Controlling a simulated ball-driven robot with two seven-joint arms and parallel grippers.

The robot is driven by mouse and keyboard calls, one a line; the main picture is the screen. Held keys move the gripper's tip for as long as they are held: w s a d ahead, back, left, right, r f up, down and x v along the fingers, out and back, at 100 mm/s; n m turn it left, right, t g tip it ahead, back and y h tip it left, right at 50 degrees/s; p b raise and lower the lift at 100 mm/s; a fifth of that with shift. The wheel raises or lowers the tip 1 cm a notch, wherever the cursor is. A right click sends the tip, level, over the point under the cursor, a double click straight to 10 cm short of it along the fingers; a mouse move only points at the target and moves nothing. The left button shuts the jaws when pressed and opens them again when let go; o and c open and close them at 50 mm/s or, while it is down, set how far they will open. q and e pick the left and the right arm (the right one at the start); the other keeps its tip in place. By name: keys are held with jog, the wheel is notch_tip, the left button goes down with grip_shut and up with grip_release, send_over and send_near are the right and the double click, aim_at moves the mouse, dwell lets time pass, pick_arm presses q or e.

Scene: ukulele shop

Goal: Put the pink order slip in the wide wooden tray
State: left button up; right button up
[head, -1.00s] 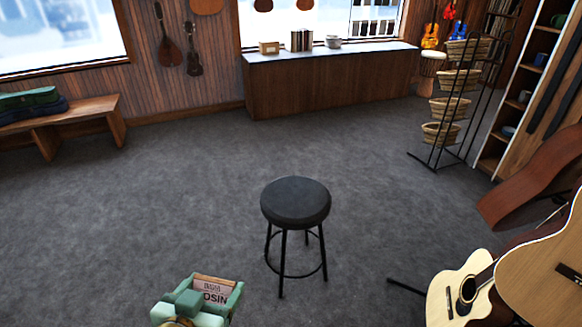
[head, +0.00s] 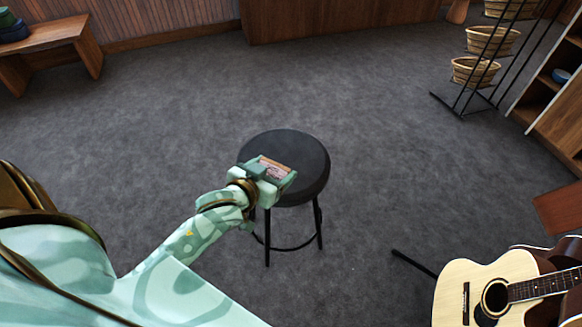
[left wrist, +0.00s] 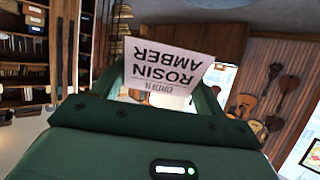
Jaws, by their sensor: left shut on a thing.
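My left gripper (head: 276,176) is shut on the order slip (head: 273,167), a small pale pink card. In the head view it shows in front of the round black stool seat; I cannot tell how far above or before the seat it is. In the left wrist view the slip (left wrist: 168,70) stands between the two green fingers, with upside-down print reading ORDER, ROSIN and AMBER. I see no wide wooden tray in these frames. My right gripper is not in view.
The black stool (head: 300,152) stands on open grey carpet (head: 130,150). A pale guitar (head: 490,296) is at the lower right. A black rack with wicker baskets (head: 474,72) stands at the upper right beside wooden shelving. A wooden bench (head: 50,42) is at the upper left.

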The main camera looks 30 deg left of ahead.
pick_arm(q)
jog(key=w+a+f+n+b, duration=0.1)
jog(key=w+a+f+b, duration=0.4)
jog(key=f, duration=0.3)
jog(key=b, duration=0.7)
send_over(289, 163)
jog(key=s+d, duration=0.2)
jog(key=s, duration=0.2)
jog(key=shift+y, duration=0.4)
jog(key=f, duration=0.8)
jog(key=shift+w+a+f, duration=0.15)
jog(key=shift+w, duration=0.1)
jog(key=shift+w+f, duration=0.15)
jog(key=shift+w, duration=0.05)
jog(key=f+b, duration=0.3)
jog(key=f, duration=0.1)
jog(key=shift+w+b, duration=0.3)
jog(key=shift+r, duration=0.35)
jog(key=shift+f, duration=0.2)
jog(key=o, duration=1)
jog(key=shift+c, duration=0.2)
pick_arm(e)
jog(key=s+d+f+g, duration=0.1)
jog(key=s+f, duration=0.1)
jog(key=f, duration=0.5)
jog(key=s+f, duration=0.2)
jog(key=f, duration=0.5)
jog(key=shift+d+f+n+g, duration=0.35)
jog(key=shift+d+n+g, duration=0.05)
